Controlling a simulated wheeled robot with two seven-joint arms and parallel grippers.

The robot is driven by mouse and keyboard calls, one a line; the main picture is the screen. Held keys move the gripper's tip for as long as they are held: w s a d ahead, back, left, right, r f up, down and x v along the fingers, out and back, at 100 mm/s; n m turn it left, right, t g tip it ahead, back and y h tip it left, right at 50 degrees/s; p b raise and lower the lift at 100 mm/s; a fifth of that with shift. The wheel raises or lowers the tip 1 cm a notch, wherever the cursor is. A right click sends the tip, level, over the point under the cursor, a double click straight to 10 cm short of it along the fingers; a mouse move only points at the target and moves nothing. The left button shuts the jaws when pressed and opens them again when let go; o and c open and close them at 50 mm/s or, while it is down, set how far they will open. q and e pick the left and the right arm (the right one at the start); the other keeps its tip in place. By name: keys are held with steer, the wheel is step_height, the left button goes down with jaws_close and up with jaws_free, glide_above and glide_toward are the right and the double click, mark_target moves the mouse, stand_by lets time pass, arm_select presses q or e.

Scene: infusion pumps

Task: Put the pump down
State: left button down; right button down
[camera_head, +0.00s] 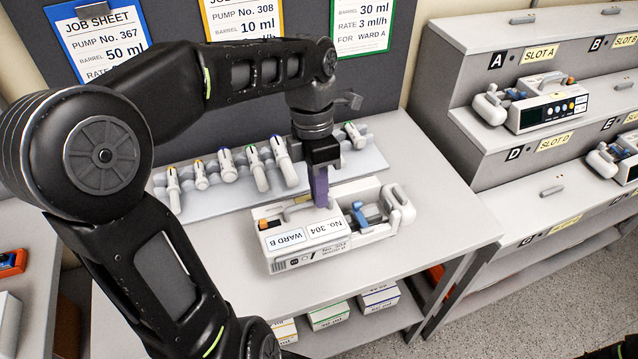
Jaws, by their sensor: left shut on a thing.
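The white pump (300,240) carries labels reading "No. 304" and "WARD B", upside down in the picture. The fingertips are partly hidden by the pump body. My right gripper is not in view.
A tray (215,200) with several syringes lies behind the pump. Job sheets (105,40) hang on the dark board. At right, a stepped rack (500,75) with lettered slots holds other pumps (545,105). Free tabletop lies right of the pump. Boxes (328,316) stand on the lower shelf.

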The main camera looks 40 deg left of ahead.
arm_select(q)
steer(key=shift+r, duration=0.1)
steer(key=shift+f, duration=1.9)
steer(key=c, duration=1.5)
jaws_free()
steer(key=shift+f, duration=0.1)
steer(key=shift+w+r, duration=0.1)
steer(key=shift+r, duration=0.45)
steer(key=r, duration=0.4)
steer(key=shift+w+a+r, duration=0.25)
steer(key=shift+a+r, duration=0.1)
steer(key=shift+r, duration=0.05)
step_height(320, 180, up, 6)
steer(key=a+p, duration=0.1)
steer(key=p, duration=0.5)
steer(key=shift+w, duration=0.3)
